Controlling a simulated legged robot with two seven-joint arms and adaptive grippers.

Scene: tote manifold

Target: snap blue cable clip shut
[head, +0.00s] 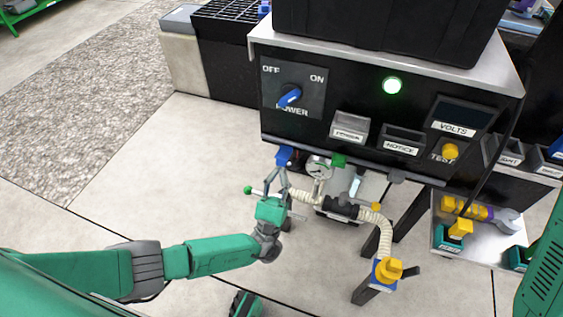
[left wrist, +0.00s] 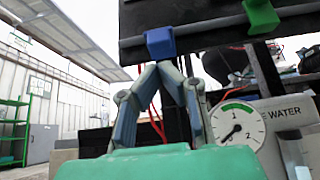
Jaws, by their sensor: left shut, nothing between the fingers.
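The blue cable clip (head: 284,155) is at the lower front edge of the black power panel. In the left wrist view the blue clip (left wrist: 160,43) sits on a grey cable or rod running along that edge. My left gripper (head: 281,172) is right below the clip. In the left wrist view its fingertips (left wrist: 161,66) meet just under the clip with nothing between them. They look close to or touching its underside; I cannot tell which. Whether the clip is open or closed is unclear. My right gripper is not in view.
A green clip (head: 338,160) is farther right on the same edge. A round gauge (head: 318,167) and a ribbed hose (head: 383,230) with a yellow-knobbed fitting (head: 388,270) are right of my left gripper. Floor to the left is clear.

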